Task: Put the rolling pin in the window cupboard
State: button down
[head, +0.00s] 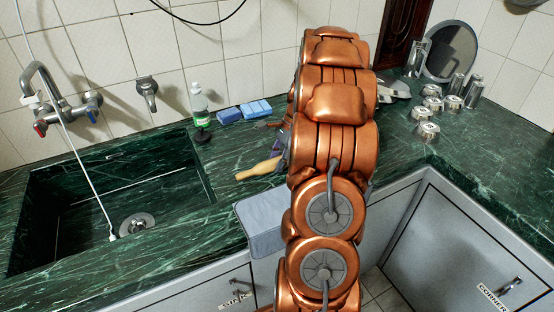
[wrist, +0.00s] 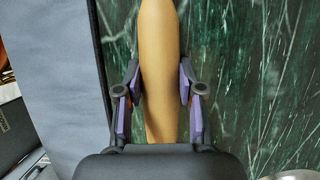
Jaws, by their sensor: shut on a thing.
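The rolling pin (wrist: 159,45) is smooth, tan and wooden. In the wrist view it lies lengthwise between the two purple-padded fingers of my gripper (wrist: 160,85), which is shut on it. The green marble counter is right below or under it; I cannot tell whether the pin touches it. In the head view one end of the rolling pin (head: 259,170) sticks out left of my arm, near the counter's front edge. My arm hides the rest of the pin and most of my gripper. No cupboard marked as the window cupboard shows.
A sink (head: 110,200) is at left, with a soap bottle (head: 199,103) and blue sponges (head: 243,111) behind. A grey cloth (head: 261,222) hangs over the front edge. Cupboards labelled SINK (head: 232,300) and CORNER (head: 470,250) are below, shut.

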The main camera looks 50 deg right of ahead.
jog(key=shift+f, duration=0.1)
jog(key=c, duration=0.7)
grip_release()
jog(key=b+v, duration=0.1)
jog(key=v, duration=1.1)
